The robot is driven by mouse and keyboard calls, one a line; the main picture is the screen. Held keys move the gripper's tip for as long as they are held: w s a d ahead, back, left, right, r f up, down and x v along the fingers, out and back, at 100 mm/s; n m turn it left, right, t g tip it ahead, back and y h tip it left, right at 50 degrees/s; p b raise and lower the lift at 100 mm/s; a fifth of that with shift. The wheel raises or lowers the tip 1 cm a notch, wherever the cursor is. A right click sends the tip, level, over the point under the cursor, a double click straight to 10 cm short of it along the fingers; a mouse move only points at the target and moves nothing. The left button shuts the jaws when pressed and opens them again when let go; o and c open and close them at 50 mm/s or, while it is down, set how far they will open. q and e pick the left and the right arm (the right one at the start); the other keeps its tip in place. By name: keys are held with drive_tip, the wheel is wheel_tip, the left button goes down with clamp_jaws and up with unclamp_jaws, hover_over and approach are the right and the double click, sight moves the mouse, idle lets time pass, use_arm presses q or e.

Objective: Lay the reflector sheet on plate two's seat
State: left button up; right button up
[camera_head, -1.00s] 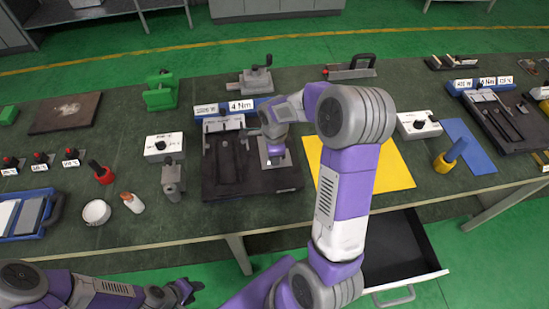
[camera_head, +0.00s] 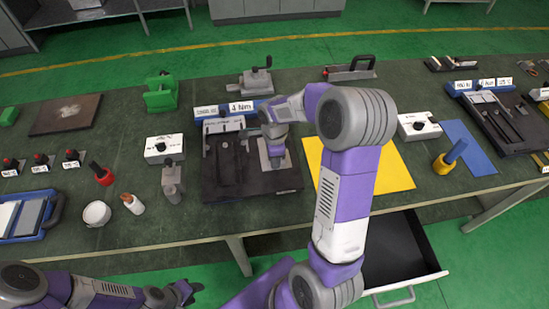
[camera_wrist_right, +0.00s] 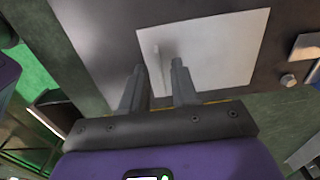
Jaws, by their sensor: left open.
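The reflector sheet (camera_head: 264,158) is a pale square on the right half of the dark fixture plate (camera_head: 240,190) at the table's middle. In the right wrist view the sheet (camera_wrist_right: 215,55) looks flat on the dark surface, with a thin upright tab (camera_wrist_right: 157,62) on it. My right gripper (camera_head: 276,161) is above the sheet. In the right wrist view its fingers (camera_wrist_right: 160,78) are apart, with the tab between or just beyond their tips. I cannot tell the exact height. My left gripper (camera_head: 188,291) is open and empty, off the table's front edge.
A long recess (camera_head: 228,165) is in the fixture's left half. A yellow mat (camera_head: 395,172) lies to the right, partly behind my right arm. An open drawer (camera_head: 405,255) is below the front edge.

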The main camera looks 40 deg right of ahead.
wheel_tip(320, 180, up, 12)
drive_tip(key=p, duration=0.2)
drive_tip(key=shift+f, duration=0.25)
